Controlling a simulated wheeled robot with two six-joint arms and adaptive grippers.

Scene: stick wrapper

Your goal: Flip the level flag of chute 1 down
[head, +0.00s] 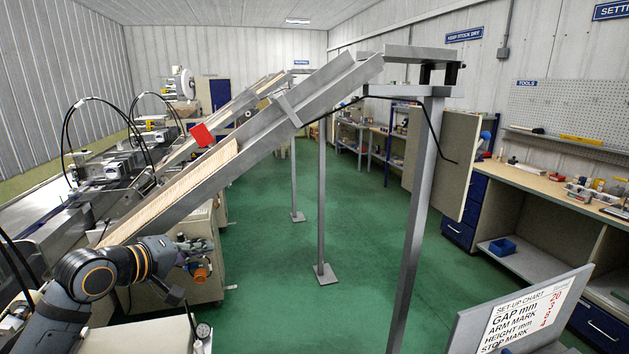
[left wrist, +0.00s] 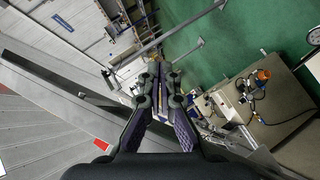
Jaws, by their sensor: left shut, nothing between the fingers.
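A red flag (head: 201,135) stands up, tilted, above the upper edge of the sloping grey chute (head: 255,140). The chute holds a row of pale sticks (head: 180,192); I cannot read a chute number. My left gripper (head: 200,248) is in front of the chute's lower part, below the flag and apart from it. Its fingers are shut and empty, as the left wrist view shows too (left wrist: 158,72). A small red patch (left wrist: 98,142) lies at the left in the left wrist view; I cannot tell whether it is the flag. My right gripper is out of view.
A grey post (head: 415,220) holds up the chute's high end, with a dark cable (head: 435,130) hanging there. Another sloping chute (head: 235,105) stands behind. A set-up chart (head: 525,312) is at the lower right. Green floor (head: 275,225) is open right of the gripper.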

